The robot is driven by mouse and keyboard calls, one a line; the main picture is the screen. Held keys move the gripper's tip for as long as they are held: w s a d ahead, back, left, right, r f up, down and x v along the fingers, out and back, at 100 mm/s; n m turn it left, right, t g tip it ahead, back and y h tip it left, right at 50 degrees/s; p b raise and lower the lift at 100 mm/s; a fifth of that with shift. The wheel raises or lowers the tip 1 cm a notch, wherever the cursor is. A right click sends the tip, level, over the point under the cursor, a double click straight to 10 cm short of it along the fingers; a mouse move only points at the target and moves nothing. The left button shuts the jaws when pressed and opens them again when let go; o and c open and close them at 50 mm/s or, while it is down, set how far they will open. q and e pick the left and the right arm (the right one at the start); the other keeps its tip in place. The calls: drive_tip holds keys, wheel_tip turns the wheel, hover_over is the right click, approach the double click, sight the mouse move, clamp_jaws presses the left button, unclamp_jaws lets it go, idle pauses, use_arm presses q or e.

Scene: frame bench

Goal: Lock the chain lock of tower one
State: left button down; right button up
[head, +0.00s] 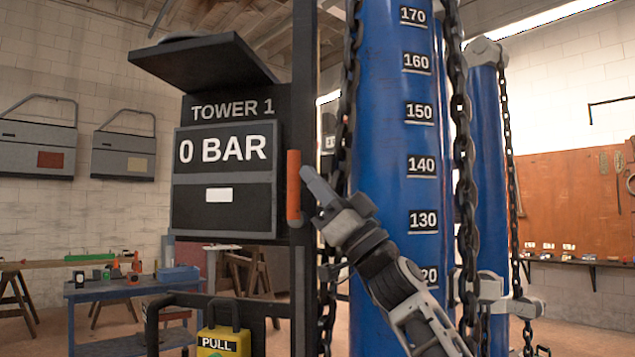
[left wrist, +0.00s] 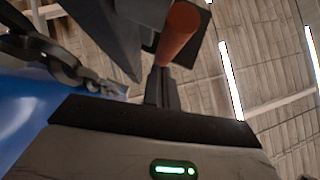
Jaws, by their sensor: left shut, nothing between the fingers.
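An orange handle (head: 293,188) stands upright on the dark post beside the TOWER 1 panel (head: 224,180), which reads 0 BAR. My left gripper (head: 309,175) is shut and empty, with its fingertips just right of the handle. I cannot tell whether they touch it. In the left wrist view the handle (left wrist: 180,32) shows just beyond the shut fingertips (left wrist: 164,75). The blue tower cylinder (head: 385,110) with number marks stands to the right, with a dark chain (head: 459,130) hanging along it. My right gripper is not in view.
A yellow PULL tag or lock (head: 218,343) hangs below the panel. A second blue cylinder (head: 487,170) with a chain stands at the right. A blue workbench (head: 125,288) is at the back left. Chains hang close to my left arm.

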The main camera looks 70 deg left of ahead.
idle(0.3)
use_arm(q)
drive_tip(key=w+d+f+b, duration=0.3)
drive_tip(key=w+d+f, duration=0.4)
drive_tip(key=w, duration=0.1)
drive_tip(key=shift+w+d, duration=0.15)
drive_tip(key=shift+d, duration=0.05)
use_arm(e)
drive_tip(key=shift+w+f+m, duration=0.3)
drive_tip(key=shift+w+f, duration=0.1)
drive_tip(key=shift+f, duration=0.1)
